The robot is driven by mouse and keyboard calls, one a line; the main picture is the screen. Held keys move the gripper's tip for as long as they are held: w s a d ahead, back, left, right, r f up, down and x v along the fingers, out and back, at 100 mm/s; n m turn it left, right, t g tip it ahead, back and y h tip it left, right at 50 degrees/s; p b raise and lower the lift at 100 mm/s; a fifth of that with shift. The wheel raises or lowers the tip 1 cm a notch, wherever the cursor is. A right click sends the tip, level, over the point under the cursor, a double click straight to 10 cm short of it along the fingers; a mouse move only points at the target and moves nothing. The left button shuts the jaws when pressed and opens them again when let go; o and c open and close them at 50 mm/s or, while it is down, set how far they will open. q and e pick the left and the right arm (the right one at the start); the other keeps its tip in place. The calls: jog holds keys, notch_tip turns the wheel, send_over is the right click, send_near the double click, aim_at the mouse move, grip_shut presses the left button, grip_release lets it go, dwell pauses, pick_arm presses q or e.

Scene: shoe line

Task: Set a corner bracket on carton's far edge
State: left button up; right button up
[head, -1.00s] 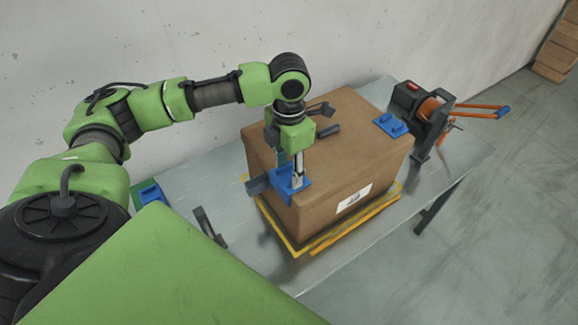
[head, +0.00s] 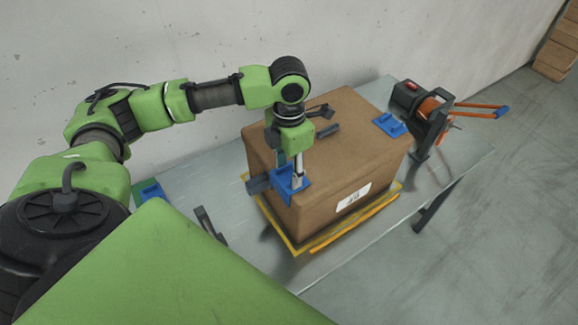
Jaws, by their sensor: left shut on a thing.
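The brown carton (head: 335,170) stands on the table with a white label on its front side. One blue corner bracket (head: 391,125) sits at the top edge on the carton's right side. My left gripper (head: 291,178) points down at the carton's left front corner, shut on another blue corner bracket (head: 304,185). This bracket is at the carton's top edge, partly hidden by the fingers; I cannot tell whether it is fully seated. My right gripper is not in view.
A yellow frame (head: 352,226) lies around the carton's base on the grey table (head: 455,165). A strapping tool with orange handles (head: 435,112) stands to the right. Another blue piece (head: 152,192) is at the table's left. A wall stands behind.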

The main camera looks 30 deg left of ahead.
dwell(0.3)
pick_arm(q)
jog(key=o, duration=1.2)
jog(key=o, duration=0.4)
notch_tip(320, 180, up, 7)
jog(key=p, duration=0.8)
jog(key=shift+d+f, duration=0.1)
